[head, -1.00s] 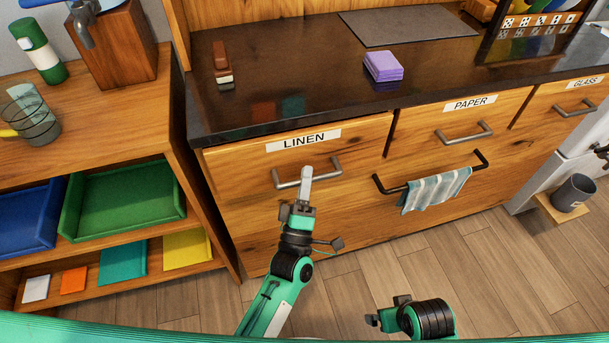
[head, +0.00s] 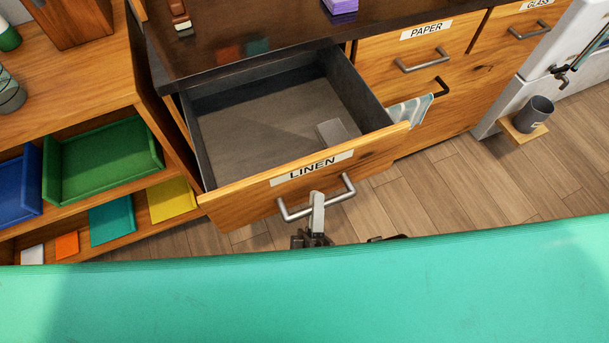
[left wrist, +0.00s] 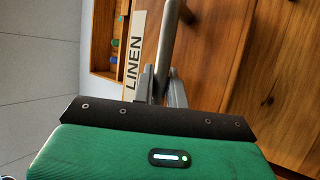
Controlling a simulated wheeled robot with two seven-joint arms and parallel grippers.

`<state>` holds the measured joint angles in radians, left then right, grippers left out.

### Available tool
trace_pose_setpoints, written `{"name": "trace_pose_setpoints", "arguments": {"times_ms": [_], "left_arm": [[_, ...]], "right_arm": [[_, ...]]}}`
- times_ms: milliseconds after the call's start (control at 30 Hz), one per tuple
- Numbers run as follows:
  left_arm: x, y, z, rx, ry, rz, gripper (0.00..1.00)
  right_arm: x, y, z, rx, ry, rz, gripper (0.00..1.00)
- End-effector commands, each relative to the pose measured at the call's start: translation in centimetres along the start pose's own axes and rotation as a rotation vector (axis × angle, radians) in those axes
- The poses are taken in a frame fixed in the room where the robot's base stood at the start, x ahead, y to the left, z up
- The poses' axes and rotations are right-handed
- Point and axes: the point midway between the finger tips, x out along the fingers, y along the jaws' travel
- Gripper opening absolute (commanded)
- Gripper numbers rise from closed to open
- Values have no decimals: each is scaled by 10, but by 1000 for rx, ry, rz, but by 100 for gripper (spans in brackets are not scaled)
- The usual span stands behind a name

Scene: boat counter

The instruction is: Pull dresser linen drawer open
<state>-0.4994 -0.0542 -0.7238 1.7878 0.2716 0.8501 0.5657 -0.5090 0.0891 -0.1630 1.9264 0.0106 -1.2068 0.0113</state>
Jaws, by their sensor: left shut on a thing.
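The linen drawer (head: 235,207) stands far out from the dresser, its grey interior open to view. Its front carries the LINEN label and a grey bar handle (head: 283,210). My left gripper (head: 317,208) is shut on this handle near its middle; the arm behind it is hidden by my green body. In the left wrist view the handle (left wrist: 167,40) runs down between the fingers (left wrist: 162,88), beside the LINEN label (left wrist: 134,50). A small dark part at the green edge may be my right gripper (head: 388,238); its fingers are hidden.
The PAPER drawer (head: 450,52) is closed, to the right. A shelf unit with a green tray (head: 105,160) stands left. A grey cup (head: 533,115) is at right.

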Motion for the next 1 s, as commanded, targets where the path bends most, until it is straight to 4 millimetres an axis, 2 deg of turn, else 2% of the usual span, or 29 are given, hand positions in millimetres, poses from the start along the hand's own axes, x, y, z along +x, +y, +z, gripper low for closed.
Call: {"name": "trace_pose_setpoints", "arguments": {"times_ms": [100,300,733,767,800,1000], "left_arm": [[-13,8,6,0,-2,-3,0],[-24,16,10,1,-1,-1,0],[-26,18,11,1,-2,-1,0],[-26,17,11,1,-2,-1,18],[-26,17,11,1,-2,-1,23],[-26,18,11,1,-1,0,23]], "right_arm": [[2,0,2,0,-5,0,100],[3,0,2,0,-6,0,100],[4,0,2,0,-5,1,100],[4,0,2,0,-5,1,100],[4,0,2,0,-4,1,100],[4,1,1,-1,-3,1,100]]}}
